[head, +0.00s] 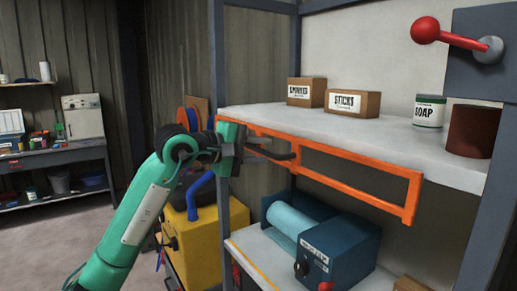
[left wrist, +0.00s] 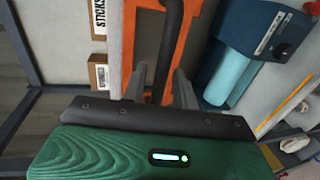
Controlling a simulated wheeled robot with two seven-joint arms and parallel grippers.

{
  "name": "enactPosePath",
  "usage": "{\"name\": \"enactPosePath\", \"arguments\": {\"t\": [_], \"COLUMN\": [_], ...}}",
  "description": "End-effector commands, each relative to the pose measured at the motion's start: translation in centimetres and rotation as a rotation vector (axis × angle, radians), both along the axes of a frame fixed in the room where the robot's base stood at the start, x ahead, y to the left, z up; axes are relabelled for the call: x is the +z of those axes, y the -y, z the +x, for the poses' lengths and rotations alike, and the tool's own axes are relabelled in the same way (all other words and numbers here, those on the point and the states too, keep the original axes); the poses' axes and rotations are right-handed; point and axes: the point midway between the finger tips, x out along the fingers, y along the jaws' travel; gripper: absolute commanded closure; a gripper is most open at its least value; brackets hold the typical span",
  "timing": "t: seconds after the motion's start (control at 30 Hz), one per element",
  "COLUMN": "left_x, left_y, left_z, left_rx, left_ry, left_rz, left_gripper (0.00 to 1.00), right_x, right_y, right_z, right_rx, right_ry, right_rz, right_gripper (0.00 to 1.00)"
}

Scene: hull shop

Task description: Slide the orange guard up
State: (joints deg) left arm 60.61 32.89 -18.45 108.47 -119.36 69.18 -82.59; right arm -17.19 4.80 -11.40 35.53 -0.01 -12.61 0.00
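The orange guard (head: 352,167) is a flat rectangular frame along the front of the white upper shelf, hanging from its edge to just below it. A dark bar handle (head: 272,154) stands out at its left end. My left gripper (head: 240,145) is at that handle. In the left wrist view the dark handle (left wrist: 169,45) runs between the two grey fingers (left wrist: 160,85), with the orange guard (left wrist: 147,42) behind. The fingers stand apart with a gap beside the handle, so they look open around it. My right gripper is in neither view.
The upper shelf (head: 320,122) holds two small boxes, a soap can (head: 429,111) and a brown cylinder (head: 472,130). A blue machine (head: 335,250) with a light-blue roll sits below the guard. A red-knobbed lever (head: 425,30) is at upper right. A yellow machine (head: 190,240) stands behind my arm.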

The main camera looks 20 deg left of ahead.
Motion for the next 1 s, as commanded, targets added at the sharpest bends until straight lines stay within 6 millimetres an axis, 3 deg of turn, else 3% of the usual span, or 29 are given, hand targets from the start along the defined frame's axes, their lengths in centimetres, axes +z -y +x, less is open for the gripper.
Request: {"name": "enactPosePath", "arguments": {"t": [0.07, 0.23, 0.5, 0.8, 1.0], "left_x": [0.0, 0.0, 0.5, 6.7, 9.3], "left_y": [0.0, 0.0, 0.0, -0.1, 0.0], "left_z": [0.0, 0.0, 0.0, 0.0, 0.0], "left_rx": [0.000, 0.000, 0.000, 0.001, 0.002], "left_ry": [0.000, 0.000, 0.001, 0.007, 0.004], "left_rz": [0.000, 0.000, 0.001, 0.000, 0.000], "left_gripper": [0.71, 1.00, 1.00, 1.00, 1.00], "right_x": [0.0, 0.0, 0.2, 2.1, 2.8], "right_y": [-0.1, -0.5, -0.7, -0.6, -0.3], "right_z": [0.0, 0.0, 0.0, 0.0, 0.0], "right_rx": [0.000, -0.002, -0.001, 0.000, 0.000], "right_ry": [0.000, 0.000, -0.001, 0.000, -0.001], "right_rz": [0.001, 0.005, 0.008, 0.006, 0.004], "right_gripper": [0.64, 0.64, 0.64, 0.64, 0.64]}}
